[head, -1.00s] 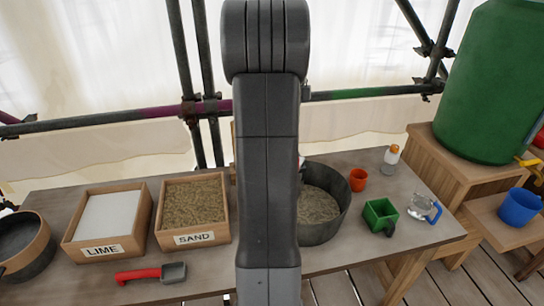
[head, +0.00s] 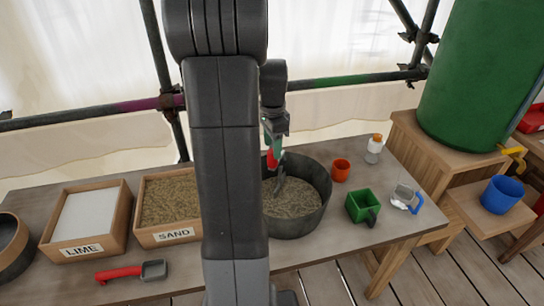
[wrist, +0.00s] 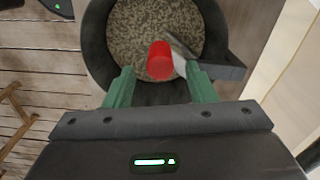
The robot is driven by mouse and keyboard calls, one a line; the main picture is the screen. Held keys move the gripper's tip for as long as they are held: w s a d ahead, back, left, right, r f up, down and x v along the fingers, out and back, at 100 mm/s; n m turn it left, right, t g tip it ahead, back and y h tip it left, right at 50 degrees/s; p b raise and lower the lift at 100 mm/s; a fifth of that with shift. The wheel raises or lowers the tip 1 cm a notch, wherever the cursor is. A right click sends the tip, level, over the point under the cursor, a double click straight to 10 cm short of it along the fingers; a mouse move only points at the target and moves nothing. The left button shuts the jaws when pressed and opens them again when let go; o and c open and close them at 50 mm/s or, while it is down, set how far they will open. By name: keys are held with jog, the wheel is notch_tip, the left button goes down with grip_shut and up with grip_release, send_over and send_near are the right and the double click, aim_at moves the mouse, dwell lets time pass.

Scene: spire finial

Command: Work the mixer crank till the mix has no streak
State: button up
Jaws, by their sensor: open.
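The mixing tub (head: 325,195) is a dark round pan on the table, right of my arm. The mix (head: 292,200) in it is tan and grey; in the wrist view the mix (wrist: 130,45) looks speckled light and dark. The crank has a red handle (head: 272,159) and a grey metal shaft going down into the tub. My gripper (head: 271,138) is above the tub at the handle. In the wrist view my gripper (wrist: 158,75) has its green fingers apart, with the red handle (wrist: 160,60) between and just beyond the tips. Contact with it cannot be told.
Boxes of lime (head: 88,222) and sand (head: 168,205) stand left, with a red-handled scoop (head: 133,271) in front. An orange cup (head: 340,170), green box scoop (head: 362,206), glass jug (head: 405,197) and bottle (head: 375,148) stand right of the tub.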

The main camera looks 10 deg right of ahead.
aim_at(272, 151)
notch_tip(272, 151, down, 5)
jog(key=shift+f, duration=0.15)
grip_shut()
dwell(0.4)
